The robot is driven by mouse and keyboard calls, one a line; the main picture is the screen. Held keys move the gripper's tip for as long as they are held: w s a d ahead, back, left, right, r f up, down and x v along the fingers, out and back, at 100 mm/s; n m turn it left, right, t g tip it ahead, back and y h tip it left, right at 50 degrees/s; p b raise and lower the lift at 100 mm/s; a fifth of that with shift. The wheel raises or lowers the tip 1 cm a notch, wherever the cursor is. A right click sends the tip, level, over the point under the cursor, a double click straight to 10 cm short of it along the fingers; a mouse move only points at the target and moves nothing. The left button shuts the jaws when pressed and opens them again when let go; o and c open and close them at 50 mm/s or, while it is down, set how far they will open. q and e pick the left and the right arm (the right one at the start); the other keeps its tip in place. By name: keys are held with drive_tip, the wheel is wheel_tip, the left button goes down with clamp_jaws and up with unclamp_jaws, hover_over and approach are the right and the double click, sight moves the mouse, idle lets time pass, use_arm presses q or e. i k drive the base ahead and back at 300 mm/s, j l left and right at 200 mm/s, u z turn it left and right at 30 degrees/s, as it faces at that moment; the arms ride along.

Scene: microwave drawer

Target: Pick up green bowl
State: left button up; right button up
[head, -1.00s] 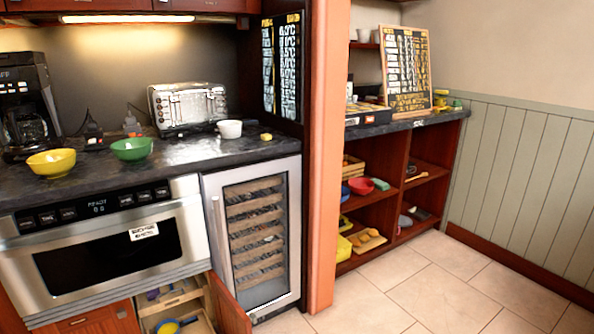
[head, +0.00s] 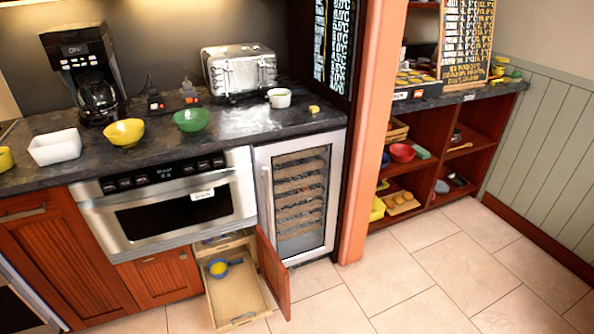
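The green bowl (head: 191,120) sits upright on the dark countertop (head: 240,120), between a yellow bowl (head: 124,132) on its left and a white cup (head: 279,98) on its right. It stands in front of the toaster, above the microwave drawer's right part, and looks empty. Neither of my grippers shows in the head view.
A coffee maker (head: 88,72), a toaster (head: 239,71) and a white rectangular dish (head: 55,147) stand on the counter. The microwave drawer (head: 170,205) is shut. Below it, a wooden drawer (head: 238,290) is pulled out beside an open cabinet door (head: 273,272). Tiled floor is clear at right.

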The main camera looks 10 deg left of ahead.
sight(191, 121)
drive_tip(key=u, duration=0.8)
